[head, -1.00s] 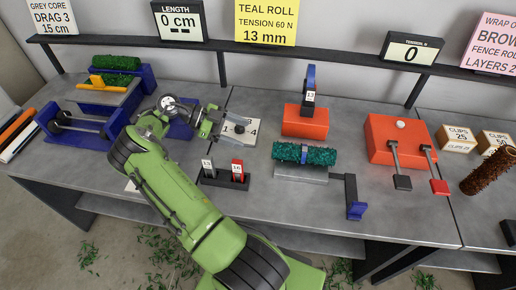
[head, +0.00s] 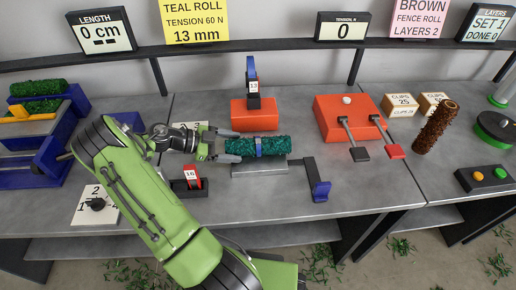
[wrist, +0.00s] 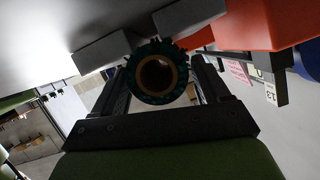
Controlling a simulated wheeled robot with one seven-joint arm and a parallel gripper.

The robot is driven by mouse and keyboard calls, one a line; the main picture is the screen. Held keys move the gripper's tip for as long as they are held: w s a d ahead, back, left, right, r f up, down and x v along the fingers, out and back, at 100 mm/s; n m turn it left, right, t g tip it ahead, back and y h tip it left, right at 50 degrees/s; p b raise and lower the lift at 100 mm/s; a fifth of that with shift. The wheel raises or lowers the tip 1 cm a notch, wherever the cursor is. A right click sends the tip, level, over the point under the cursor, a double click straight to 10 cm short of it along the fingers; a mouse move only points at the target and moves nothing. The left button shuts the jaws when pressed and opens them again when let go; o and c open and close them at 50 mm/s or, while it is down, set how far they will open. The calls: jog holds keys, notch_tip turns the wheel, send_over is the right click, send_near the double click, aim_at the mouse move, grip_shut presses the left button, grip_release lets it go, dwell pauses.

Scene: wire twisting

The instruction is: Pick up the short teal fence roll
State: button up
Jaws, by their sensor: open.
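The teal fence roll (head: 273,147) is short, bushy and dark green, with a blue band (head: 258,147) around its middle. It lies sideways on a grey metal block (head: 262,168) in the head view. My gripper (head: 230,145) is open at the roll's left end, its fingers pointing right, one on the far side and one on the near side. In the wrist view, the roll (wrist: 138,88) shows end-on as a green ring with a tan core and hollow centre, between my dark fingers. Contact with the fingers cannot be told.
A blue-handled lever (head: 319,190) stands right of the metal block. An orange block with a post marked 13 (head: 253,108) is behind the roll. A dark holder with a red piece marked 16 (head: 191,178) sits close below my gripper. A brown roll (head: 435,127) stands farther right.

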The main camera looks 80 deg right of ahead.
jog(key=shift+s+f, duration=0.15)
jog(key=shift+s, duration=0.1)
jog(key=c, duration=0.8)
jog(key=shift+r, duration=0.3)
notch_tip(320, 180, up, 6)
jog(key=shift+r+p, duration=0.15)
jog(key=shift+p, duration=0.75)
jog(key=s+a, duration=0.4)
jog(key=s+a+b, duration=0.1)
jog(key=s+a, duration=0.3)
jog(key=s+a+b, duration=0.1)
jog(key=s+a, duration=0.2)
jog(key=s, duration=0.2)
jog(key=shift+a, duration=0.4)
